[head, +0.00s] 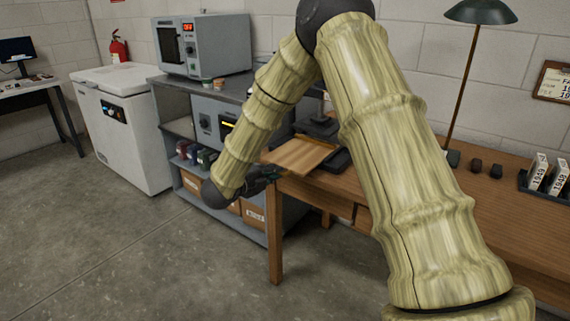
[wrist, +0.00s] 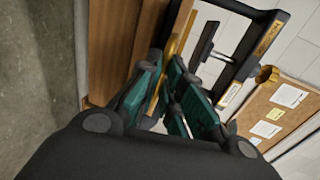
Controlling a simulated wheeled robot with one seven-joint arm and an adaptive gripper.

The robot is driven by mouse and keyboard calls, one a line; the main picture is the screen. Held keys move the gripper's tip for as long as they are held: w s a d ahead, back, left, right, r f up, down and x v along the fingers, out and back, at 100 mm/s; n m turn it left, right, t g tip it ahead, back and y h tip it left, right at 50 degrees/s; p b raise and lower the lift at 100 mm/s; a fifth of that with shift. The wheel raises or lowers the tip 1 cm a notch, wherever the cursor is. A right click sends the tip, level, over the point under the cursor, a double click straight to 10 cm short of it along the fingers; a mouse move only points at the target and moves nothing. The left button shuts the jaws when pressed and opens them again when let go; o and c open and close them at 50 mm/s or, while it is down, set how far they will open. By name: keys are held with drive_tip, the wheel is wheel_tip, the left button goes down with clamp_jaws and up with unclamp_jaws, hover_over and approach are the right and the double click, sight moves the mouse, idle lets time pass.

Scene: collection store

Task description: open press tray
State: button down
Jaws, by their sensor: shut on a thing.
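The press tray (head: 298,154) is a flat wooden board sticking out at the front of the black press (head: 322,126), near the left end of the wooden table. In the wrist view the press frame (wrist: 252,48) is black with gold lettering. My gripper (head: 266,173) is at the tray's near left edge, beside the table corner. In the wrist view its green-padded fingers (wrist: 172,82) are shut on the tray's edge. The fingers hide the exact contact, and my arm hides part of the press in the head view.
The wooden table (head: 500,215) carries a lamp (head: 470,60), small dark blocks and a rack of labelled cards (head: 545,180). Left of it stand a grey shelf unit (head: 180,125) with an oven (head: 200,45) and a white chest freezer (head: 122,120). The floor in front is clear.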

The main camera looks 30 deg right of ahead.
drive_tip(key=f+v, duration=0.1)
drive_tip(key=v, duration=0.6)
drive_tip(key=shift+f, duration=0.25)
drive_tip(key=shift+a, duration=0.15)
drive_tip(key=c, duration=1.6)
unclamp_jaws()
drive_tip(key=shift+o, duration=0.2)
drive_tip(key=v, duration=1.2)
drive_tip(key=shift+s, duration=0.1)
